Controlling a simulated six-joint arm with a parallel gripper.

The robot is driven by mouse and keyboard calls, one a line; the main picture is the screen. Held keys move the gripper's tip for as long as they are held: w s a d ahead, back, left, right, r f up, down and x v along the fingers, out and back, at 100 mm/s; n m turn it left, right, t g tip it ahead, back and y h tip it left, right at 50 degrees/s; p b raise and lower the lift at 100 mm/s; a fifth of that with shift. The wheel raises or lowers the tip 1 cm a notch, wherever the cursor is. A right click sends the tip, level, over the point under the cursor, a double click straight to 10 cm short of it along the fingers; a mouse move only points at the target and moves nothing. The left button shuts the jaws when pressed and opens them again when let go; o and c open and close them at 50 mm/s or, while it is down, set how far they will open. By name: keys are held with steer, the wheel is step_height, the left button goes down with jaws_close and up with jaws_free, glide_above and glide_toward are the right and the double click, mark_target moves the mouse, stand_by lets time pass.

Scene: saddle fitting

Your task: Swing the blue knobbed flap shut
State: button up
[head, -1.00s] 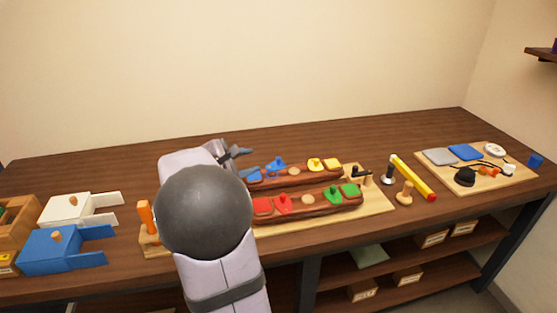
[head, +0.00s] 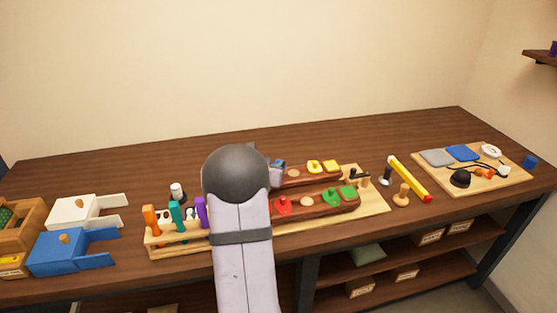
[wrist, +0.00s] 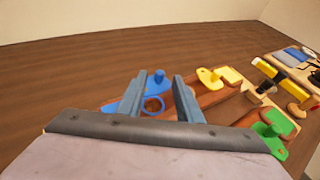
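In the wrist view the blue knobbed flap (wrist: 158,82) lies on the far beam, its round knob upright between my two fingers as seen in the picture. A blue ring (wrist: 153,105) shows just nearer than the flap, also between the fingers. My gripper (wrist: 159,75) is open with nothing held, its fingers on either side of the knob. I cannot tell how high the fingertips are or whether they touch the flap. In the head view my arm hides most of the gripper and the blue flap.
A yellow knobbed flap (wrist: 208,77) is right of the blue one on the same brown beam. The nearer beam carries red (head: 283,206) and green (head: 332,197) flaps. A rack of coloured-handled tools (head: 175,241) stands left of my arm. The table behind is clear.

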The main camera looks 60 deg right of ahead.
mark_target(278, 160)
steer(key=shift+p+x, duration=0.9)
steer(key=shift+x, duration=2.15)
steer(key=shift+c, duration=0.5)
jaws_close()
